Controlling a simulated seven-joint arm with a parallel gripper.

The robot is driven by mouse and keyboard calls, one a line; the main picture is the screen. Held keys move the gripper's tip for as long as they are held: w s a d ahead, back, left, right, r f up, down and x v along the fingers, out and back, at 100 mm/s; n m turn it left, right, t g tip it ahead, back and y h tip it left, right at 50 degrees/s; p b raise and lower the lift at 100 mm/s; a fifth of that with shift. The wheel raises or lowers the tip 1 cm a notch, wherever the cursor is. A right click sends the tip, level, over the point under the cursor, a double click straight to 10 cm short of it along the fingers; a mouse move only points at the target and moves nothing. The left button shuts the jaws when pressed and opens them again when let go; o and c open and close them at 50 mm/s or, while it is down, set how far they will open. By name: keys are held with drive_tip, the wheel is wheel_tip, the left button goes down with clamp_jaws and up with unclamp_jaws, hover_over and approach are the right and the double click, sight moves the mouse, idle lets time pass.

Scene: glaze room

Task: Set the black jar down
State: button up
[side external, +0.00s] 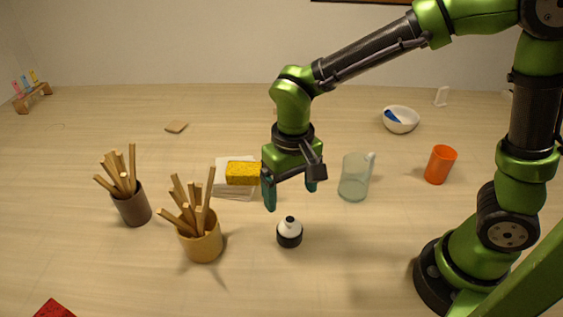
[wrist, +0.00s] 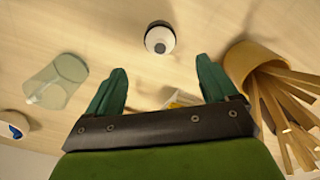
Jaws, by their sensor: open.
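The black jar (side external: 289,237), with a white upper part and a dark knob, stands upright on the table. It also shows in the wrist view (wrist: 160,38), seen from above, beyond the fingertips. My gripper (side external: 291,197) is open and empty, its green fingers pointing down above the jar and apart from it. In the wrist view my gripper (wrist: 161,66) shows a clear gap between its fingers, with nothing held.
A tan pot of sticks (side external: 203,245) stands left of the jar, with a darker pot of sticks (side external: 132,208) beyond it. A yellow sponge (side external: 242,173) lies on a white dish (side external: 235,194). A glass (side external: 353,185), an orange cup (side external: 440,165) and a white bowl (side external: 407,115) stand to the right.

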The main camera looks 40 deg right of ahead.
drive_tip(key=s+d+r+m+t+y, duration=0.1)
drive_tip(key=s+d+r+t+y, duration=0.1)
drive_tip(key=s+d+r+t, duration=0.5)
drive_tip(key=shift+s+d+r+m, duration=0.45)
drive_tip(key=shift+d+r, duration=1.9)
drive_tip(key=shift+d, duration=0.5)
